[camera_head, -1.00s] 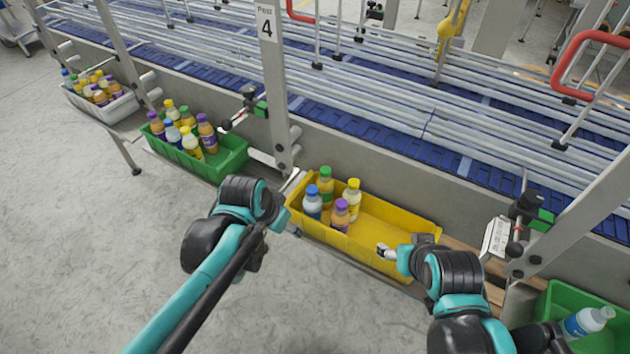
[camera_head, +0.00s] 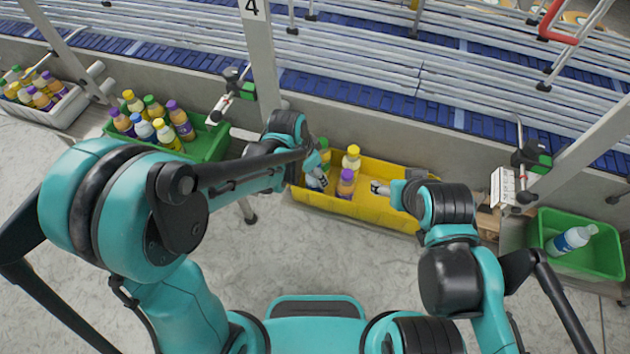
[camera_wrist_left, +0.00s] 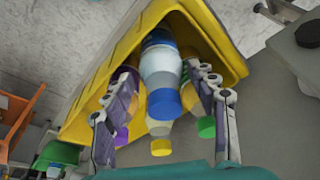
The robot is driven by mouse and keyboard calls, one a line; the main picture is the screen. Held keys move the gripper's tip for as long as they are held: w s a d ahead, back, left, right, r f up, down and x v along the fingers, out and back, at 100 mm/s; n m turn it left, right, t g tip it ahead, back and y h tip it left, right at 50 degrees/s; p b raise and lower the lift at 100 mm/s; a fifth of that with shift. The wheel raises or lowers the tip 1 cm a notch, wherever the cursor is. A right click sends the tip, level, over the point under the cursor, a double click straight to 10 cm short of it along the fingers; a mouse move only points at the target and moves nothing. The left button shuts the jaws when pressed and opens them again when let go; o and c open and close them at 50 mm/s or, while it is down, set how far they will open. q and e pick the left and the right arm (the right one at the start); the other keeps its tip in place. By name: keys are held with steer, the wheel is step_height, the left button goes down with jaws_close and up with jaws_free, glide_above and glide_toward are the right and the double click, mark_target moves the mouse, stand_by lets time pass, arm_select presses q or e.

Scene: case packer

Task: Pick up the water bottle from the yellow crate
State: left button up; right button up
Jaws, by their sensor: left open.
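The yellow crate (camera_head: 385,212) stands below the conveyor and holds several bottles at its left end. The water bottle (camera_wrist_left: 160,68), pale with a blue cap, is in the middle of the left wrist view. In the head view my left arm partly hides it. My left gripper (camera_wrist_left: 158,76) is open, with one finger on each side of the water bottle; I cannot tell whether they touch it. The left gripper also shows at the crate's left end in the head view (camera_head: 314,172). My right gripper (camera_head: 379,188) is over the crate's right part, its jaw opening unclear.
Purple-capped (camera_head: 346,184), yellow-capped (camera_head: 351,160) and green-capped (camera_head: 323,152) bottles crowd the water bottle. A green crate (camera_head: 211,142) with bottles is to the left. Another green crate (camera_head: 603,258) at right holds one white-and-blue bottle. A metal post (camera_head: 259,60) rises behind my left gripper.

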arm_select(q)
steer(key=x, duration=0.3)
steer(key=shift+a+f+b, duration=0.1)
steer(key=shift+f+b, duration=0.2)
steer(key=shift+f, duration=0.1)
steer(key=c, duration=1.2)
steer(key=shift+r, duration=0.1)
